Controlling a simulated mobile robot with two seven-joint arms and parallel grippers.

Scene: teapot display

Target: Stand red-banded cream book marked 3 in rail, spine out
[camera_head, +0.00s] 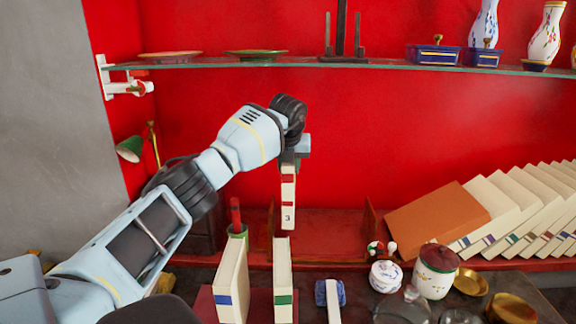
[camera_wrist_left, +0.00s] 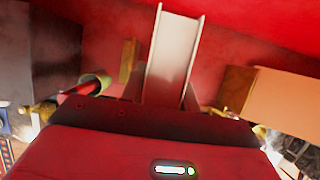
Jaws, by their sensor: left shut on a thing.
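The cream book (camera_head: 288,196) with red bands and a "3" near its lower end hangs upright, spine towards the head camera. My left gripper (camera_head: 290,163) is shut on its top end. The book also shows in the left wrist view (camera_wrist_left: 174,55), reaching away from the gripper. Behind it on the red shelf are two brown upright pieces, one at left (camera_head: 270,238) and one at right (camera_head: 369,224), with a space between them that looks like the rail. I cannot tell whether the book's lower end touches anything. My right gripper is not in view.
A blue-banded book (camera_head: 232,283) and a green-banded book (camera_head: 283,281) stand in front, below the held book. A brown book (camera_head: 437,222) and several cream books (camera_head: 510,215) lean at right. Jars, including a red-and-white one (camera_head: 435,272), crowd the front right. A glass shelf (camera_head: 250,63) runs above.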

